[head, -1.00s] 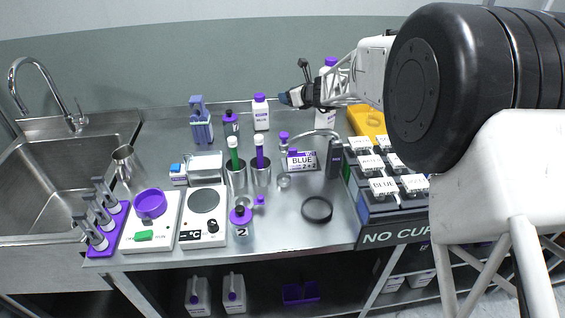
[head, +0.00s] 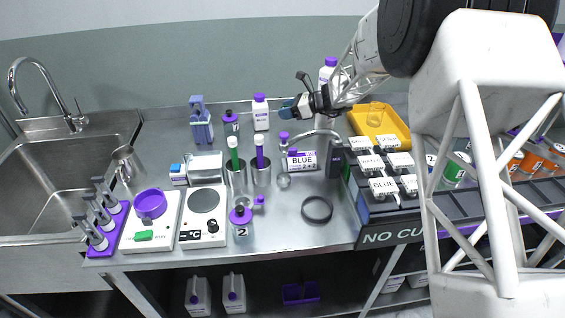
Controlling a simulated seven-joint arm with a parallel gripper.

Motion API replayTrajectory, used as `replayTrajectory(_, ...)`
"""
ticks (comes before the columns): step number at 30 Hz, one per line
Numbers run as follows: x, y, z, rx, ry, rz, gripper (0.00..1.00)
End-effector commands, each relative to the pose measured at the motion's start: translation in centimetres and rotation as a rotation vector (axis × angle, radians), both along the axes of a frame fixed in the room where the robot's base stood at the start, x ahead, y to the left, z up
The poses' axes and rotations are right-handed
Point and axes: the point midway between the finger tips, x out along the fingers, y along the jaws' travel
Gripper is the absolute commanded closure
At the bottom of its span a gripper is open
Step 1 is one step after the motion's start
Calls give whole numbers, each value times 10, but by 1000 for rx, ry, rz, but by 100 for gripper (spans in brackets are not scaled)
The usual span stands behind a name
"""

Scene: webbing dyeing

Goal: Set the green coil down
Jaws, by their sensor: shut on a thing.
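My gripper (head: 298,105) is above the back middle of the steel bench, left of a tall white bottle. It is shut on a small dark blue-green thing (head: 287,110) at its tips. This may be the green coil, but it is too small and dark for its shape to be clear. It appears to be held clear of the bench top. No other thing in view is clearly a green coil.
The bench (head: 285,232) has free room around a black ring (head: 317,209). Two beakers with a green and a purple stick (head: 233,158) stand left of the BLUE sign (head: 302,160). A yellow tray (head: 398,125) lies at back right, behind labelled white-topped blocks (head: 383,187).

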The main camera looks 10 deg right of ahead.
Motion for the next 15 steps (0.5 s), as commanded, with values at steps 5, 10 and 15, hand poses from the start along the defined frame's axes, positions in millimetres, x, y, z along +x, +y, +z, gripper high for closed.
replayTrajectory(5,-8,-2,-7,0,2,91,75)
replayTrajectory(10,-15,-3,-10,0,1,154,75)
replayTrajectory(15,-19,-3,-12,0,0,186,75)
